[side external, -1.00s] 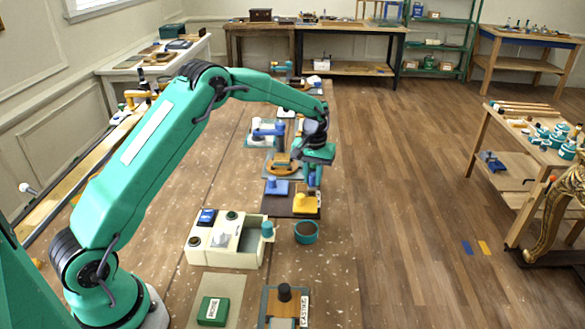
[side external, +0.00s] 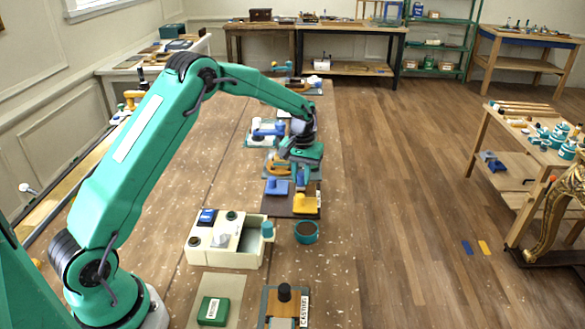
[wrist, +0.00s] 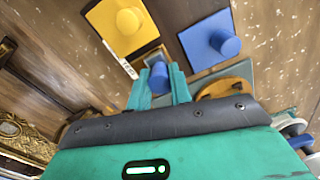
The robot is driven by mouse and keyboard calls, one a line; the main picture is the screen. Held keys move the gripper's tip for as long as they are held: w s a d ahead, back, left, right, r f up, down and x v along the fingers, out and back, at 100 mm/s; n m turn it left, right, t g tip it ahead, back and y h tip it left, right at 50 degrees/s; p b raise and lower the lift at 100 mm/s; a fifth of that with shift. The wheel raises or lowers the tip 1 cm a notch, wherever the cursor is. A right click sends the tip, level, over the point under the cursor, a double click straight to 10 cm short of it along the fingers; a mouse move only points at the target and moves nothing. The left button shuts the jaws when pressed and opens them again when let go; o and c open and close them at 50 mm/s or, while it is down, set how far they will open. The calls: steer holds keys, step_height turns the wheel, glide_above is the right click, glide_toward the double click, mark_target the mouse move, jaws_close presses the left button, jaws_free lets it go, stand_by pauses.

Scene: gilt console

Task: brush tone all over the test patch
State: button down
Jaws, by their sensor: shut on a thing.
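My gripper (wrist: 159,88) is shut on a blue handle (wrist: 158,76), which shows between its teal fingers in the wrist view. Any bristles are hidden. In the side view my gripper (side external: 300,172) is over the far end of a dark brown board (side external: 276,208). A yellow block with a knob (side external: 305,205) and a blue block with a knob (side external: 278,187) sit on this board. I cannot tell which surface is the test patch, or whether the held tool touches anything. A teal pot with brown contents (side external: 306,232) stands nearer the camera.
A cream tray box (side external: 225,252) stands left of the pot. A green block (side external: 212,310) and a black-knobbed piece on a labelled board (side external: 284,293) lie nearer. Blue and orange pieces crowd the bench beyond my gripper. The bench's left strip is mostly clear.

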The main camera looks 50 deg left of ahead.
steer(key=shift+s+a, duration=0.6)
steer(key=shift+s, duration=0.05)
step_height(320, 180, up, 8)
steer(key=shift+f, duration=0.15)
stand_by(0.5)
steer(key=shift+d, duration=0.1)
stand_by(0.4)
